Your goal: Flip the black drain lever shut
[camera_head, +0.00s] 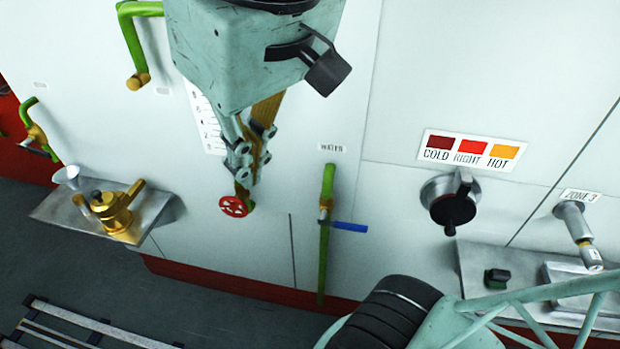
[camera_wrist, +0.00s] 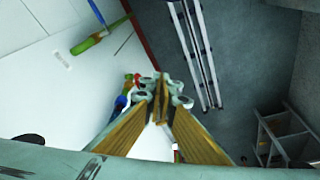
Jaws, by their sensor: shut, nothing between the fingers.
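My gripper (camera_head: 243,178) hangs pointing down in front of the white wall panel, fingers together and nothing between them. In the wrist view its fingertips (camera_wrist: 162,80) also meet. I cannot pick out a black lever marked as a drain; it may be hidden behind my gripper or outside the views. A red handwheel (camera_head: 233,206) shows just below my fingertips; I cannot tell whether they touch. A round black-faced dial (camera_head: 452,205) with a grey handle sits far to the right, under the COLD RIGHT HOT sign.
A green pipe (camera_head: 325,250) with a blue lever (camera_head: 349,227) stands right of my gripper. A metal shelf (camera_head: 165,212) with a brass fitting (camera_head: 117,212) juts out at left. A small dark switch (camera_head: 497,278) sits at lower right. A slatted rack (camera_head: 85,325) lies below.

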